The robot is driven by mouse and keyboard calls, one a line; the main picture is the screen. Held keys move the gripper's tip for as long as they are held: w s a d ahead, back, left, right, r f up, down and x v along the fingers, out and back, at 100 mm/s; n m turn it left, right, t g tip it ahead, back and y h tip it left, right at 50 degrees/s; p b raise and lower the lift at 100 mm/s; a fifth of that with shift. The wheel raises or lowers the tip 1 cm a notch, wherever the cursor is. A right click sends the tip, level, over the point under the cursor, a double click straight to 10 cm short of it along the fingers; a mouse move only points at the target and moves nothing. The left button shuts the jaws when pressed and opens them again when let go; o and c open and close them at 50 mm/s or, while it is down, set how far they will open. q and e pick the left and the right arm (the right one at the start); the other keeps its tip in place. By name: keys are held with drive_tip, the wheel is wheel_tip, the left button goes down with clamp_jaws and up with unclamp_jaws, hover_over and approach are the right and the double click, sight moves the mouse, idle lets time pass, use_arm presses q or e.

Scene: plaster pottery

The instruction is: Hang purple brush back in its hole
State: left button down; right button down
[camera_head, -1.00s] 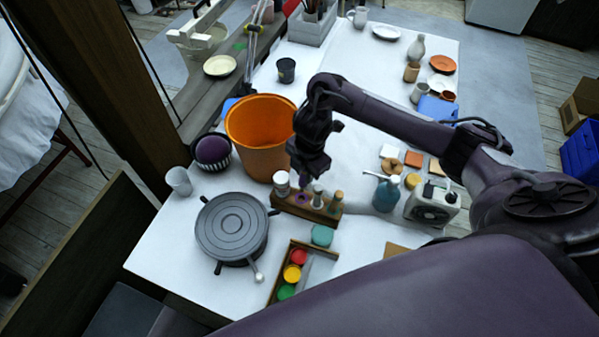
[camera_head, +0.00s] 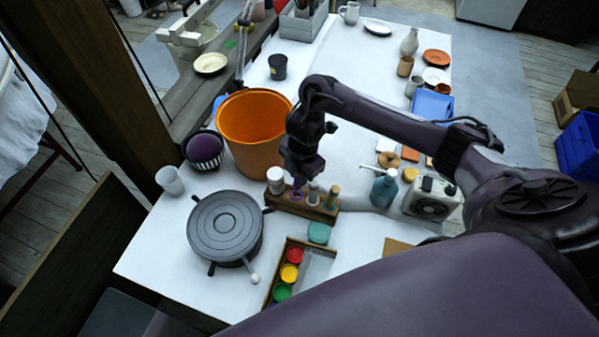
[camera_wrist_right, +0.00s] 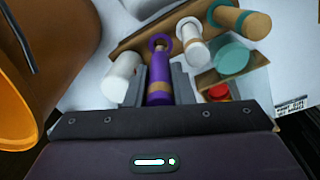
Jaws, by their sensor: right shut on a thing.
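The purple brush (camera_wrist_right: 157,78) is between the fingers of my right gripper (camera_wrist_right: 161,72) in the right wrist view. The gripper is shut on it. Its far end meets or overlaps a purple ring (camera_wrist_right: 158,40) on the wooden rack (camera_wrist_right: 134,50); I cannot tell whether the end is inside the ring. In the head view, my right gripper (camera_head: 300,176) is just above the rack (camera_head: 322,213), and hides most of the brush. A white brush (camera_wrist_right: 194,46) and a tan brush (camera_wrist_right: 240,20) stand in the rack beside it. My left gripper is not in view.
A paint box (camera_head: 265,300) and a teal jar (camera_head: 318,234) lie in front; a teal bottle (camera_head: 383,190) stands right.

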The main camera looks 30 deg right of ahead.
drive_tip(key=shift+f+b, duration=1.4)
drive_tip(key=shift+f, duration=0.8)
drive_tip(key=shift+f, duration=0.25)
drive_tip(key=c, duration=1.2)
unclamp_jaws()
drive_tip(key=shift+o, duration=0.2)
wheel_tip(320, 180, up, 7)
drive_tip(key=shift+s+d+f+p, duration=0.1)
drive_tip(key=shift+s+d+p, duration=0.05)
drive_tip(key=shift+p, duration=0.9)
drive_tip(key=shift+s+r, duration=0.15)
drive_tip(key=shift+r, duration=0.4)
drive_tip(key=shift+f, duration=0.1)
